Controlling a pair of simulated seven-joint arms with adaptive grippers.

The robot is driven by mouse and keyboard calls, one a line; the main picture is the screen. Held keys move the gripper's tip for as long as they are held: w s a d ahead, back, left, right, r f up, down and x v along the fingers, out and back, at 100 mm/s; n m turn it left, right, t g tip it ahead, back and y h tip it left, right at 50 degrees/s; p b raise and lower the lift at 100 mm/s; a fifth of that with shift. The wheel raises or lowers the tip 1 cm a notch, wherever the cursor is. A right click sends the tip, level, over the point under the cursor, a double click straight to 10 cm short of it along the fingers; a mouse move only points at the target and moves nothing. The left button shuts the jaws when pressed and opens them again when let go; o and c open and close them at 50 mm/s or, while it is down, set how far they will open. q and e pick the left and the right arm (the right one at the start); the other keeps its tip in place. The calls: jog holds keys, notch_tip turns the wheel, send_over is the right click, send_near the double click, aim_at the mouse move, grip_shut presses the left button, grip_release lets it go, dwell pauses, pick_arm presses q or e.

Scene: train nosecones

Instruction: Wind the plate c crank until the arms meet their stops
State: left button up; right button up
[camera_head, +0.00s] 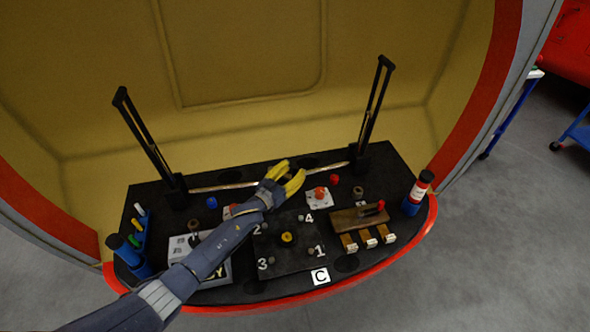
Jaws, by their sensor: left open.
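A white label with the letter C (320,276) sits at the front edge of the black console. Behind it is a dark square plate (262,254) with corner bolts numbered 1 to 4 and a yellow-ringed hub (288,238). I cannot make out a crank handle on it. My left gripper (293,173) is open and empty, behind the numbered plate near the console's middle. My left forearm covers part of the console. My right gripper is not in view.
A white plate with a red knob (320,197) lies just right of my gripper. Blue cylinders (126,250) stand at the left end. A red rim (345,283) edges the console.

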pick_arm(q)
jog(key=shift+w+d, duration=0.4)
jog(key=shift+w, duration=0.1)
jog(key=shift+c, duration=0.3)
grip_shut()
